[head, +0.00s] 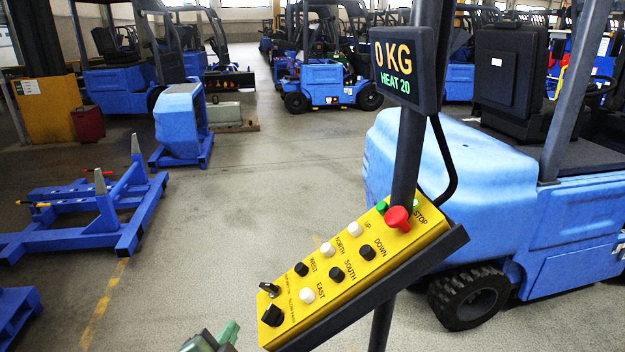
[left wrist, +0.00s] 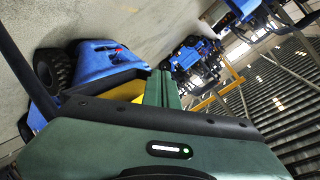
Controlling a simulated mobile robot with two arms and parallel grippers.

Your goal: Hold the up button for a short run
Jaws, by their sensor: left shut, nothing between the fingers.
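The yellow control panel (head: 297,320) hangs tilted on a dark post in the head view. The up button (head: 355,229) is white, beside the label UP, near the panel's upper end. The black down button (head: 367,252) is just below it. A large red stop button (head: 397,218) is to its right. My left gripper (head: 229,331), green, is at the bottom edge of the head view, below and left of the panel, apart from the up button. Its fingers (left wrist: 162,88) are shut and empty in the left wrist view. My right gripper is not in view.
A display (head: 405,65) above the panel reads 0 KG and HEAT 20. A blue forklift (head: 440,160) stands behind the post at right. A blue frame (head: 100,228) with upright spikes is on the floor at left. The floor between them is open.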

